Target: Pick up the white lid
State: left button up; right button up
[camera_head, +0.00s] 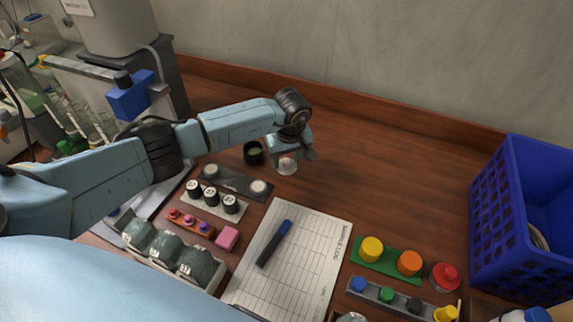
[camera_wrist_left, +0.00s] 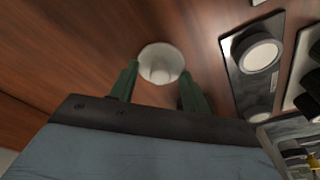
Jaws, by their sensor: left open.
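A white round lid (camera_wrist_left: 161,62) lies on the brown table between the two green fingers of my left gripper (camera_wrist_left: 156,85) in the left wrist view. In the head view the white lid (camera_head: 287,166) shows just below my left gripper (camera_head: 288,158), partly hidden by it. The left gripper is open, with one finger on each side of the lid. I cannot tell whether the fingers touch it. My right gripper is not in view.
A dark tray (camera_head: 236,180) with white round pieces lies close by, and a black cup (camera_head: 253,153) stands left of the gripper. A paper sheet (camera_head: 310,250) with a marker (camera_head: 274,243) lies in front. A blue crate (camera_head: 495,215) stands at right. The table behind is clear.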

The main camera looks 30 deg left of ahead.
pick_arm(q)
jog(key=shift+c, duration=0.5)
grip_shut()
